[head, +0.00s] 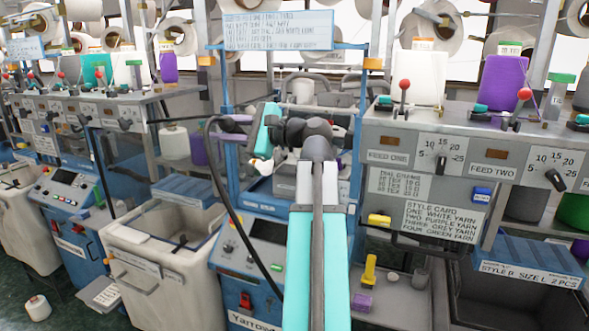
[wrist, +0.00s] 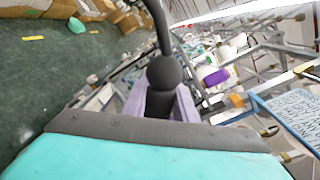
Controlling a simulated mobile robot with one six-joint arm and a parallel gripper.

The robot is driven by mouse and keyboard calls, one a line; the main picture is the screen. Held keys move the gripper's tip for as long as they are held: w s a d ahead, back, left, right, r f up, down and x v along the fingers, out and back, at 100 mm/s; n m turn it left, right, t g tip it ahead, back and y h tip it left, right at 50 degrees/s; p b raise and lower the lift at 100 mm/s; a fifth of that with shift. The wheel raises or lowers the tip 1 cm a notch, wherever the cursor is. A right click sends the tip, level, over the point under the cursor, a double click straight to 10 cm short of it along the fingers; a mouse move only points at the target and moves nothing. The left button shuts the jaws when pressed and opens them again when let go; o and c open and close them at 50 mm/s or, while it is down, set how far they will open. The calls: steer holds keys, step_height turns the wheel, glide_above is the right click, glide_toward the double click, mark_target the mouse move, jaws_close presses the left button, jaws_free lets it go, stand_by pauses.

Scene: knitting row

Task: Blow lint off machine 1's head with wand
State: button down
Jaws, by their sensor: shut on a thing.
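My gripper (head: 234,127) is up in front of the blue-framed knitting machine (head: 226,85) at the centre of the head view. Its lavender fingers are shut on the black wand (wrist: 164,75), which has a rounded bulge between them in the wrist view. The wand's black hose (head: 226,185) curves from the gripper down past the control panel. The machine's grey head (head: 303,90) shows behind my arm, partly covered by it. I cannot make out lint or a machine number. The wand's tip is not clear.
A white bin (head: 160,250) stands left of the machine. To the right are a feed panel with red-knobbed levers (head: 404,86), a style card (head: 440,217) and a dark open bin (head: 520,295). A yarn cone (head: 37,306) lies on the floor at lower left.

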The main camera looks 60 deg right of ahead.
steer(key=shift+s+a+r+p, duration=0.15)
steer(key=shift+a+p, duration=0.1)
steer(key=shift+a, duration=0.35)
steer(key=shift+s+a+r+p, duration=0.15)
steer(key=shift+a+p, duration=0.05)
steer(key=shift+a, duration=0.35)
steer(key=shift+f, duration=0.1)
